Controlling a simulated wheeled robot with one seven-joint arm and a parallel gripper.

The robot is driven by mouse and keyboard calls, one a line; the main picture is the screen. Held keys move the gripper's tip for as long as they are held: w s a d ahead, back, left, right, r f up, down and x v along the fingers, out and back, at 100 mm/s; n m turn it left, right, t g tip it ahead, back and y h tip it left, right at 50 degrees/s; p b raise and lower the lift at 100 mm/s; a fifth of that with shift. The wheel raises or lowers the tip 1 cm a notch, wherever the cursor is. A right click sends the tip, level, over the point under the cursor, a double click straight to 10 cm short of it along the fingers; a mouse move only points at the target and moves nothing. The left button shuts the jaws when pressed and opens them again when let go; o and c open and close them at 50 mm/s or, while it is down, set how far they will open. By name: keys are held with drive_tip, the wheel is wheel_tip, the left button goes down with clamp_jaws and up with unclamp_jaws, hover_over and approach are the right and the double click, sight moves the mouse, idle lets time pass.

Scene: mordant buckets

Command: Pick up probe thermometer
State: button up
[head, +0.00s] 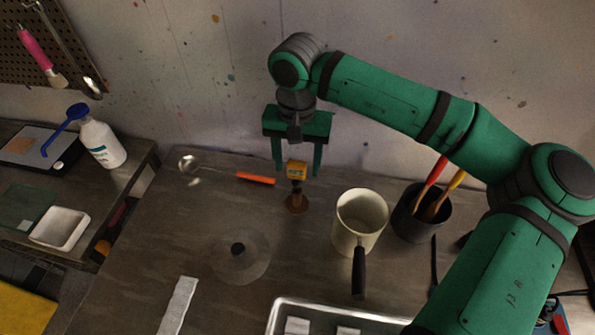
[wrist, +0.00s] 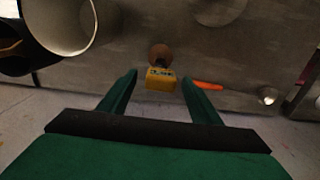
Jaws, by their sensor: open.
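The probe thermometer (head: 297,169) has a small yellow body with a display, and stands upright above a round brown base (head: 297,204) on the table. It also shows in the wrist view (wrist: 160,80), between and just beyond the fingertips. My gripper (head: 297,172) is open, pointing down, with one green finger on each side of the yellow body in the head view. In the wrist view my gripper (wrist: 160,80) shows a gap on both sides of the thermometer, and the fingers do not appear to touch it.
A ladle with an orange handle (head: 255,178) lies just left of the thermometer. A cream pot (head: 361,218) with a black handle stands to the right, beside a dark holder (head: 412,218) with brushes. A clear lid (head: 240,262) and a metal tray (head: 280,312) lie nearer the front.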

drive_tip(key=shift+f, duration=0.5)
drive_tip(key=shift+a+f, duration=0.1)
drive_tip(key=shift+a, duration=0.05)
drive_tip(key=c, duration=1.1)
drive_tip(key=shift+s+d, duration=0.1)
drive_tip(key=shift+d, duration=0.1)
drive_tip(key=shift+c, duration=0.2)
wheel_tip(320, 180, up, 10)
drive_tip(key=shift+a+r, duration=0.1)
drive_tip(key=shift+r, duration=0.1)
